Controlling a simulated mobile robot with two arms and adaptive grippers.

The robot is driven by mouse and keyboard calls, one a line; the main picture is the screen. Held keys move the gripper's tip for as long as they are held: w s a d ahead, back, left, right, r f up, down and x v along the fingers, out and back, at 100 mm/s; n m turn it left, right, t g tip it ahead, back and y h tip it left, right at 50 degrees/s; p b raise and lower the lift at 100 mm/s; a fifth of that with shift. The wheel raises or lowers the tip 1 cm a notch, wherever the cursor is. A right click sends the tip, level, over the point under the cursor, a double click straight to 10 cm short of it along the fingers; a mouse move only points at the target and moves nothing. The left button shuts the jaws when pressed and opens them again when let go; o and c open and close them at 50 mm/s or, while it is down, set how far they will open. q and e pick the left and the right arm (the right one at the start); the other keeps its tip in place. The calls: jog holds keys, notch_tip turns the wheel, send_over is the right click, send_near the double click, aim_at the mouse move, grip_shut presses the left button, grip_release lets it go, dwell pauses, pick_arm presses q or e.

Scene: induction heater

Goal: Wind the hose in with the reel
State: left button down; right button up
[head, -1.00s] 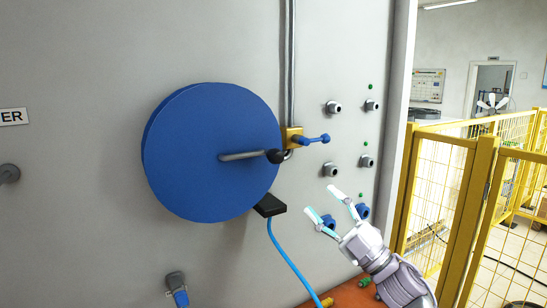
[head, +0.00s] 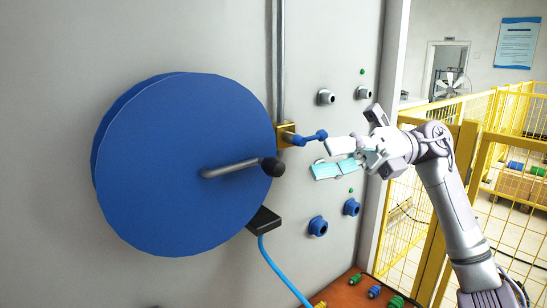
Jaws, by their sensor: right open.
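The blue hose reel (head: 160,190) is mounted on the grey wall panel. Its grey crank (head: 228,169) with a black knob (head: 273,167) sticks out from the disc's face toward the right. The blue hose (head: 280,272) comes out of a black guide (head: 263,220) under the reel and runs down to the right. My right gripper (head: 335,158) is open and empty, to the right of the knob and apart from it in the picture. Its fingers point left, just below and right of the blue valve lever (head: 312,137). My left gripper is out of view.
The brass valve (head: 286,137) sits on a vertical pipe (head: 279,60) beside the reel. Grey and blue ports (head: 318,226) stick out from the panel. A brown surface with coloured fittings (head: 355,279) lies below, and yellow fencing (head: 410,190) stands on the right.

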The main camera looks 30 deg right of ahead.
aim_at(273, 168)
jog(key=p+x, duration=0.1)
jog(key=x, duration=0.1)
jog(key=p+x, duration=0.1)
jog(key=x, duration=0.2)
jog(key=p+x, duration=0.1)
jog(key=x, duration=0.2)
jog(key=shift+w, duration=0.3)
jog(key=shift+a, duration=0.4)
jog(key=shift+w+a+f, duration=0.1)
jog(key=shift+w+a, duration=0.1)
jog(key=shift+a, duration=0.05)
jog(key=c, duration=0.9)
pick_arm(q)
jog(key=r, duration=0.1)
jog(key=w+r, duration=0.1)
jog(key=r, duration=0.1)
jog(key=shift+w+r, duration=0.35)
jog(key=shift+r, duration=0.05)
pick_arm(e)
grip_shut()
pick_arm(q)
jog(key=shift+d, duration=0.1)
